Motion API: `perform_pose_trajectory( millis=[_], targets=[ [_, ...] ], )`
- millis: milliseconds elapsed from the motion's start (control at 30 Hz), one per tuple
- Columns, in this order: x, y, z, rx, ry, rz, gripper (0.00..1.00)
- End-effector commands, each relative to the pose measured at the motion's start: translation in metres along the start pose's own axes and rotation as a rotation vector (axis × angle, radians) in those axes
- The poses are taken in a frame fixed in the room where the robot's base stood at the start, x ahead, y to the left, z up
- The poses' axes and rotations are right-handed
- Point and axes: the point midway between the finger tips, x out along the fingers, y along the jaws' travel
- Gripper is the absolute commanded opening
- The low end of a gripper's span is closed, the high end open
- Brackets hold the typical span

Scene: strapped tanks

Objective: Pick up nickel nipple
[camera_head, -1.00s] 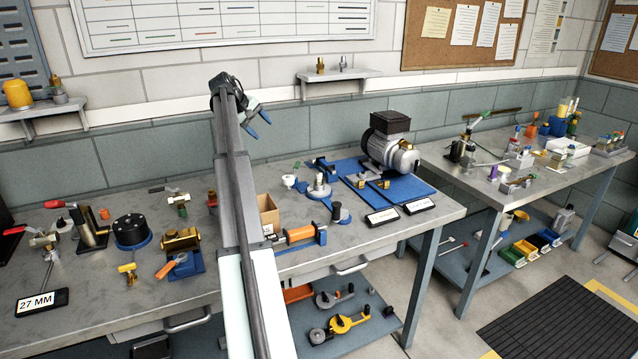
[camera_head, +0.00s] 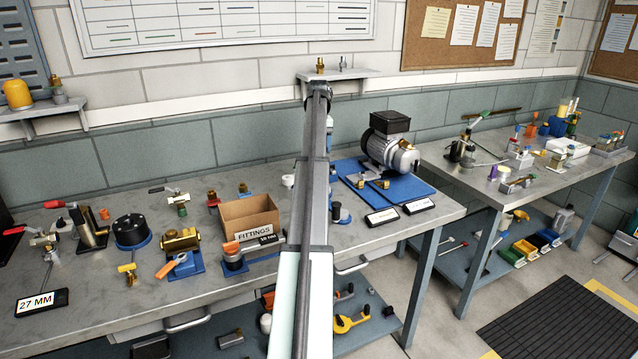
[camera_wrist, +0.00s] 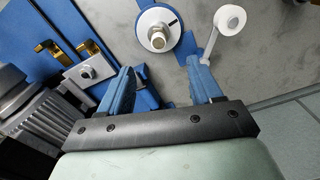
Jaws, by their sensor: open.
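In the wrist view, a metallic, nickel-coloured threaded piece (camera_wrist: 157,40) stands at the centre of a round white disc (camera_wrist: 148,18) on a blue base. I cannot tell for certain that it is the nickel nipple. A small silver fitting (camera_head: 343,64) also stands on the wall shelf in the head view. My gripper (camera_wrist: 163,78) is open and empty above the bench, its blue fingers apart. In the wrist picture the disc lies just beyond the gap between the fingertips. In the head view my arm hides the disc and most of the gripper.
The pump (camera_head: 388,146) and blue mat (camera_head: 415,186) are close beside the gripper, with brass fittings (camera_wrist: 52,50) on the mat. A white tape roll (camera_wrist: 230,19) lies on the other side. An open FITTINGS box (camera_head: 247,214) stands left of my arm. The wall is behind.

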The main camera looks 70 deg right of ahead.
Motion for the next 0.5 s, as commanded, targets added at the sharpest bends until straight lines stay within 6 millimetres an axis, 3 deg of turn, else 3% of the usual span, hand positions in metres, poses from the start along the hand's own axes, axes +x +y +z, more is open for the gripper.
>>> perform_pose_trajectory(
  millis=[300, 500],
  targets=[
    [0.054, 0.000, 0.001, -0.001, 0.000, 0.001, 0.64],
    [0.067, 0.000, 0.000, -0.002, 0.001, 0.002, 0.64]
  ],
)
